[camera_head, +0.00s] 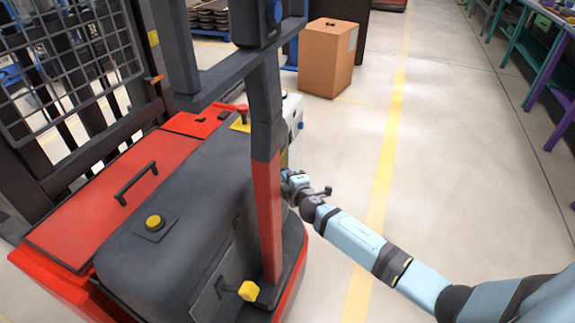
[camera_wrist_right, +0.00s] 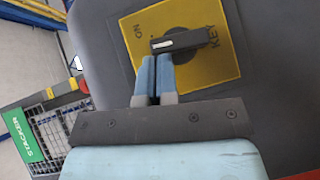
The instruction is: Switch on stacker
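The stacker is a red and dark grey machine (camera_head: 185,190) filling the left of the head view. In the right wrist view, a yellow plate (camera_wrist_right: 222,66) marked ON and KEY sits on a dark grey panel. A black rotary knob (camera_wrist_right: 185,40) with a white mark at its left end is on the plate. My right gripper (camera_wrist_right: 157,58) has its two blue fingers together, with their tips just below the knob's left end; contact is unclear. In the head view my right gripper (camera_head: 291,183) is beside the stacker's upright post, partly hidden. My left gripper is not in view.
A cardboard box (camera_head: 328,60) stands on the floor behind the stacker. A workbench (camera_head: 548,45) is at the far right. The floor with a yellow line (camera_head: 385,170) is clear to the right. A green STACKER sign (camera_wrist_right: 22,135) hangs on a mesh rack.

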